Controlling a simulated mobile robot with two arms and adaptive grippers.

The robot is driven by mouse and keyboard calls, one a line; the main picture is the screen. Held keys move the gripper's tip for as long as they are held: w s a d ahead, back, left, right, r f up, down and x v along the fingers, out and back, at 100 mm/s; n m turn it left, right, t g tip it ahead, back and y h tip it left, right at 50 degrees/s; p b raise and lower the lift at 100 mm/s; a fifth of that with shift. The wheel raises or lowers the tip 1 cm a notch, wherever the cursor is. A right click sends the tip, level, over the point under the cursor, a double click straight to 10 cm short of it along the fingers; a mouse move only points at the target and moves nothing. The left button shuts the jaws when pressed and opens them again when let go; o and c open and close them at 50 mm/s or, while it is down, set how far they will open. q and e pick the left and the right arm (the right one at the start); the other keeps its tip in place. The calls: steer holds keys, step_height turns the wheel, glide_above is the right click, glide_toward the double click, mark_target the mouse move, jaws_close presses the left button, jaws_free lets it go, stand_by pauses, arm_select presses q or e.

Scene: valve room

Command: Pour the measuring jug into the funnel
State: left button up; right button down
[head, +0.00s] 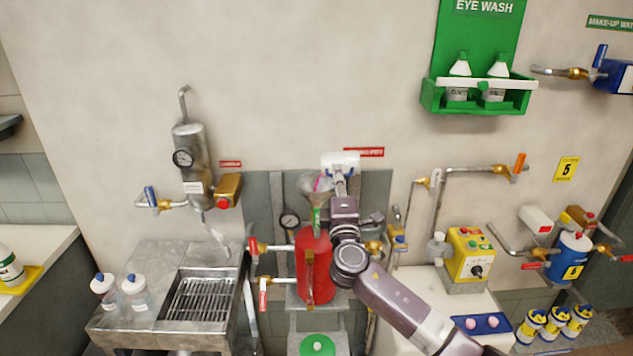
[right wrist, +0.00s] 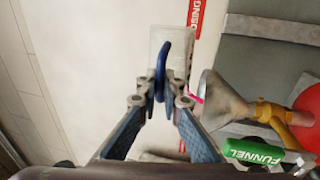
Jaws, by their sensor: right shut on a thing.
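My right gripper (right wrist: 160,95) is shut on the blue handle (right wrist: 161,72) of the measuring jug (right wrist: 178,45), a clear, whitish jug. In the head view the jug (head: 340,160) is tipped well over, just above and beside the grey funnel (head: 312,186). The gripper (head: 340,183) hides part of it. The funnel also shows in the right wrist view (right wrist: 220,100), its wide mouth towards the jug. A thin pink streak (head: 322,184) runs at the funnel's mouth. The funnel stands on the red dosing pot (head: 316,262). The jug's contents cannot be made out. My left gripper is out of view.
A gauge (head: 290,221) and brass valves flank the pot. A metal sink unit (head: 200,300) with two bottles stands at left. A yellow control box (head: 470,253) stands on the counter at right. The eye wash station (head: 478,83) hangs above right.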

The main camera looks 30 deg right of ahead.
steer(key=shift+a+r+n, duration=0.1)
steer(key=shift+r+n, duration=0.05)
steer(key=shift+n, duration=0.15)
